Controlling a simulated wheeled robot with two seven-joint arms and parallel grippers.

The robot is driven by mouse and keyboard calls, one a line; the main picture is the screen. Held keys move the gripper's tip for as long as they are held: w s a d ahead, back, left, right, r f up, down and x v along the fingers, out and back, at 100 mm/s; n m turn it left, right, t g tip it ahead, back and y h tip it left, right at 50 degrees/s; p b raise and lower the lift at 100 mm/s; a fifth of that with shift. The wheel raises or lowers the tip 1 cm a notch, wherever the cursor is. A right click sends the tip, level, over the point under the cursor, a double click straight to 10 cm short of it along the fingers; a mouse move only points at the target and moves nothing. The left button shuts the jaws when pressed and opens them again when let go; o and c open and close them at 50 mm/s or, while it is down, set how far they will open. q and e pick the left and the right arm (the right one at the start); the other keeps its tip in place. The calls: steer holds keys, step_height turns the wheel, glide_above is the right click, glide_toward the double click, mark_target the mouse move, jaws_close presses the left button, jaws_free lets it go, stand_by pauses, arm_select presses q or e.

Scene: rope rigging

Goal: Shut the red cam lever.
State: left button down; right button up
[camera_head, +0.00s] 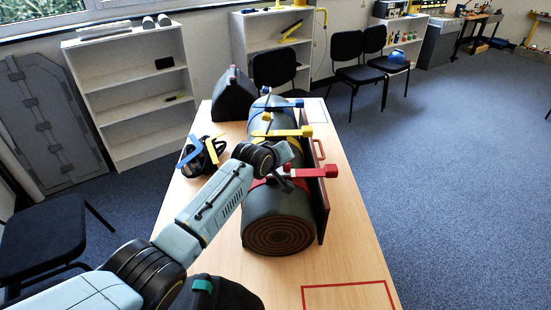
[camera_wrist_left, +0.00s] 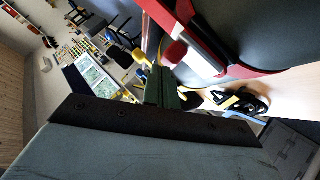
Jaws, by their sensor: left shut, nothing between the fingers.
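A thick dark roll (camera_head: 265,215) with a ringed end lies lengthwise on the table and has a red strap around it near its front. The red cam lever (camera_head: 322,171) sticks out to the right from the top of that strap, with a blocky end. My left arm reaches in from the left, and my left gripper (camera_head: 287,169) is at the inner end of the red lever. In the left wrist view the fingers (camera_wrist_left: 163,88) are together and empty, close to a red rounded part (camera_wrist_left: 175,52) and the red strap (camera_wrist_left: 238,68). I cannot tell whether they touch. My right gripper is not in view.
A yellow lever (camera_head: 288,132) and a blue lever (camera_head: 284,105) stick out farther back along the roll. A dark red board (camera_head: 319,205) stands against its right side. A black tool holder (camera_head: 201,160) is at left. The table's front right, with a red outline (camera_head: 348,285), is clear.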

arm_select(q)
steer(key=p+v, duration=0.1)
steer(key=v, duration=1.2)
steer(key=shift+p, duration=0.35)
steer(key=shift+s+a, duration=0.1)
steer(key=shift+s, duration=0.1)
